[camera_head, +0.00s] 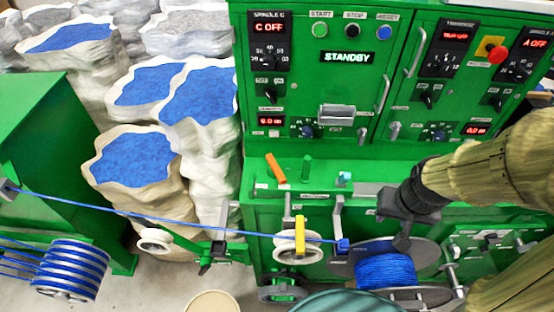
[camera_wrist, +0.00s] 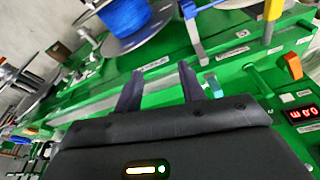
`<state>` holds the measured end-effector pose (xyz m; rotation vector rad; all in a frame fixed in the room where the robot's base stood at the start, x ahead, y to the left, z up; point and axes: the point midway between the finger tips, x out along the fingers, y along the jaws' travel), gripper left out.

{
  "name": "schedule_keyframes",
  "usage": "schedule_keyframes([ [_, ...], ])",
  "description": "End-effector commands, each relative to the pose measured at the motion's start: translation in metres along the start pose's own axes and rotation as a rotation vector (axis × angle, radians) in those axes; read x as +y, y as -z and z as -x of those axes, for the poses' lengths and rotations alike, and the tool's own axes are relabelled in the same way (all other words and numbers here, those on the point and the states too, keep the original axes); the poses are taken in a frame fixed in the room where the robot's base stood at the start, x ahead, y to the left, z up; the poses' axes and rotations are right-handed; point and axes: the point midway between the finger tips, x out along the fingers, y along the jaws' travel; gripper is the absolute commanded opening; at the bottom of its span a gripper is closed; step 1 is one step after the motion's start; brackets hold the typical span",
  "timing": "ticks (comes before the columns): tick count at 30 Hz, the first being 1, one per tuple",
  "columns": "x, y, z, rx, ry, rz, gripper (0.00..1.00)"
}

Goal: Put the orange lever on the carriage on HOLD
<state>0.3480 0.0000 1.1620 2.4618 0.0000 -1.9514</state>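The orange lever (camera_head: 276,167) stands tilted on the green carriage ledge (camera_head: 258,207), left of a green peg. Small labels lie near its base, too small to read, so I cannot tell which position it is at. In the wrist view the orange lever (camera_wrist: 293,66) shows at the right edge. My gripper (camera_head: 397,228) is well to the right of the lever, over the front of the machine near the blue spool. In the wrist view my gripper (camera_wrist: 161,72) has its two fingers apart with nothing between them.
A yellow upright lever (camera_head: 300,235) and a grey bracket (camera_head: 338,220) with a blue tip stand in front of the ledge. The blue cable (camera_head: 150,213) runs left from there. The blue spool (camera_head: 385,268) is below my gripper. The control panel (camera_head: 300,95) rises behind.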

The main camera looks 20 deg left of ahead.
Motion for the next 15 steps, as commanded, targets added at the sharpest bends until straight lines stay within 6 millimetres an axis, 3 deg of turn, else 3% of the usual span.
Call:
schedule_keyframes([
  [8, -0.004, 0.006, 0.001, -0.003, 0.002, 0.015, 0.4],
  [11, -0.014, 0.022, 0.003, -0.016, 0.008, 0.053, 0.4],
  [15, -0.05, 0.062, 0.01, -0.048, 0.023, 0.167, 0.4],
])
